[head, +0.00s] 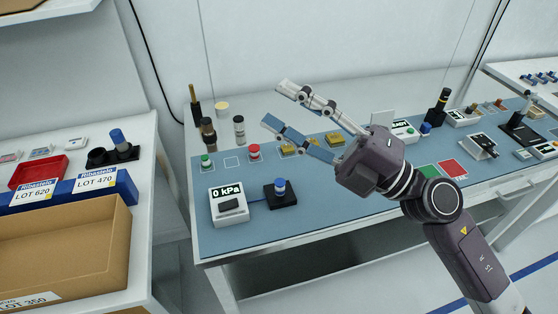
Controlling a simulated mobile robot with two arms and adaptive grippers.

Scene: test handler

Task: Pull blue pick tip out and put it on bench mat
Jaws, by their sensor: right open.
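A blue-topped tip (280,185) stands upright in a black square block on the blue bench mat (235,250), to the right of a white gauge (229,204) reading 0 kPa. Another blue cylinder (118,137) stands in a black holder on the left table. I cannot tell for certain which one is the pick tip. My right gripper (276,104) comes in from the right, above the mat. It is open and empty, its fingers pointing up-left, apart from both blue pieces. My left gripper is out of view.
Green and red pads (453,168) lie right. A cardboard box (70,255) and red tray (38,172) are on the left table. The mat's front middle is clear.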

